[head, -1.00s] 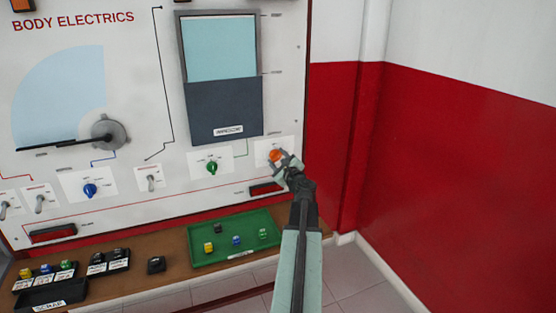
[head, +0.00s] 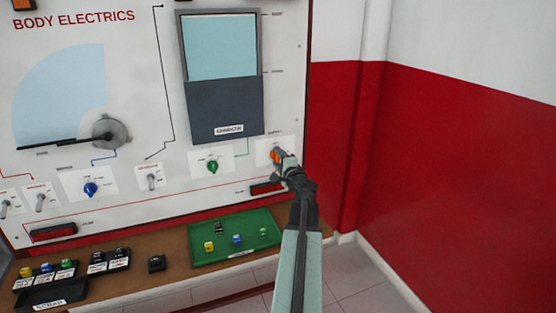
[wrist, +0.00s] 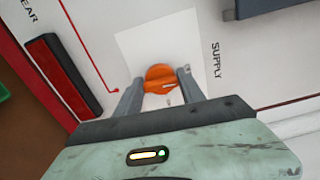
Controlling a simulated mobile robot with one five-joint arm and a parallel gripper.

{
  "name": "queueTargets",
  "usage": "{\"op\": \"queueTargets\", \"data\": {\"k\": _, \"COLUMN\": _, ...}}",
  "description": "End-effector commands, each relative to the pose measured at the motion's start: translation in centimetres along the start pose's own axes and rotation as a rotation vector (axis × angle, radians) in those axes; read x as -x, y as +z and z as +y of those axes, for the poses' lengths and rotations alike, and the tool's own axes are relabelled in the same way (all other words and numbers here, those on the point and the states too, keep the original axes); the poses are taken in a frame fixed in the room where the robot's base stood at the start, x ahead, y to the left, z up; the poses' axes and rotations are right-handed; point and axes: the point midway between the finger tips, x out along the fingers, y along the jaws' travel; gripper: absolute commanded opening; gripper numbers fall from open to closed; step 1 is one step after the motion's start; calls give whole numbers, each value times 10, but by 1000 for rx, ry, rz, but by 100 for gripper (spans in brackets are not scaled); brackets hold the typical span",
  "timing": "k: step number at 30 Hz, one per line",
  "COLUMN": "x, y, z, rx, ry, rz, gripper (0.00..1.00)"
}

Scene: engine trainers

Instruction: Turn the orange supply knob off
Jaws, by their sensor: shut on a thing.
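In the head view my gripper (head: 280,162) reaches the knob from the lower right.
A green knob (head: 212,166) and a blue knob (head: 91,189) are to the left on the panel. A red bar (head: 266,188) is just below the supply plate. A green tray (head: 207,257) with several small blocks rests on the ledge below. A red wall stands at right.

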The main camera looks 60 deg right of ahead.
Motion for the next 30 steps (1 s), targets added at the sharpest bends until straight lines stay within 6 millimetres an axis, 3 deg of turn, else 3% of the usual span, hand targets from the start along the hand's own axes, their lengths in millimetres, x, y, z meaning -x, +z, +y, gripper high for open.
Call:
{"op": "queueTargets", "data": {"k": 22, "x": -1, "y": 1, "z": -1, "rx": 78, "ry": -1, "rz": -2, "gripper": 6}}
{"op": "queueTargets", "data": {"k": 23, "x": -1, "y": 1, "z": -1, "rx": 78, "ry": -1, "rz": -2, "gripper": 55}}
{"op": "queueTargets", "data": {"k": 24, "x": -1, "y": 0, "z": -1, "rx": 78, "ry": -1, "rz": -2, "gripper": 66}}
{"op": "queueTargets", "data": {"k": 30, "x": 0, "y": 0, "z": 0, "rx": 79, "ry": -1, "rz": 0, "gripper": 68}}
